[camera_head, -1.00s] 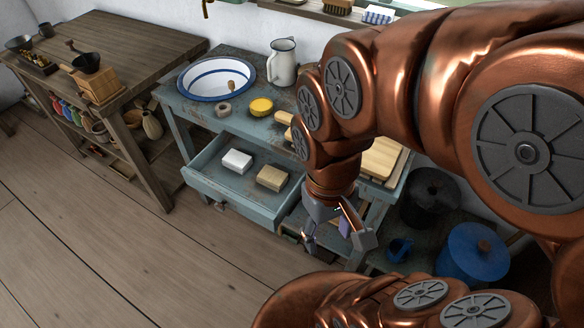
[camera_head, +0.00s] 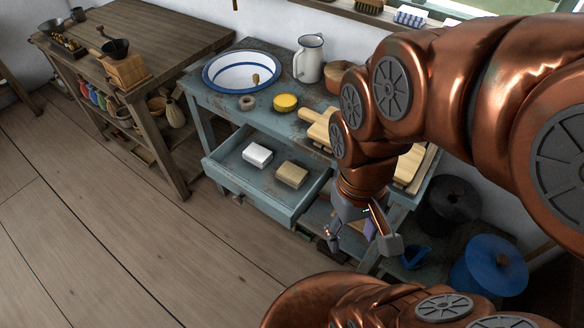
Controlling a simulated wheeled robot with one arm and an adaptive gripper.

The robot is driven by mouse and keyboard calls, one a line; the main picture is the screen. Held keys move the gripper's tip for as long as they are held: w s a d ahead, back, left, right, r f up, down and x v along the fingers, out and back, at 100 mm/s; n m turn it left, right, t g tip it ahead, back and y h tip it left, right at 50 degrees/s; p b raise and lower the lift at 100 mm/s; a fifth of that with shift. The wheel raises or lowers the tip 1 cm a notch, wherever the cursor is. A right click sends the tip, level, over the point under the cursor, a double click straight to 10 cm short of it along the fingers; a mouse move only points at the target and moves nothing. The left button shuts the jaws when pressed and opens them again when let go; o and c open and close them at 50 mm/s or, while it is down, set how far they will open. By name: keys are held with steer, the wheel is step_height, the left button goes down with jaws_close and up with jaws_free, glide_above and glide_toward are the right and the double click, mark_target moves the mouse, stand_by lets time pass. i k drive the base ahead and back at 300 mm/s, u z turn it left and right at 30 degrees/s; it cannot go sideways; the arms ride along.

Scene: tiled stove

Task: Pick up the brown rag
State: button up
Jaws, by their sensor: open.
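I cannot pick out a brown rag with certainty. A tan, block-shaped item (camera_head: 292,174), which may be a folded cloth, lies in the open blue-grey drawer (camera_head: 250,193), right of a similar white item (camera_head: 257,154). My gripper (camera_head: 362,240) points down, its fingers apart, at the right front of the washstand, right of the drawer. It appears empty. My arm hides part of the washstand's right side and the lower shelf, where some purple and brown things show only in part.
The washstand top (camera_head: 240,115) holds a basin (camera_head: 241,70), a white jug (camera_head: 309,58), a yellow round item (camera_head: 285,102) and wooden boards. A blue lidded pot (camera_head: 488,265) and a black pot (camera_head: 450,203) stand at right. The floor (camera_head: 120,240) at left is clear.

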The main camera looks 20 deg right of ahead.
mark_target(294, 176)
steer(key=u, duration=1.5)
steer(key=i, duration=2.35)
steer(key=z, duration=3.05)
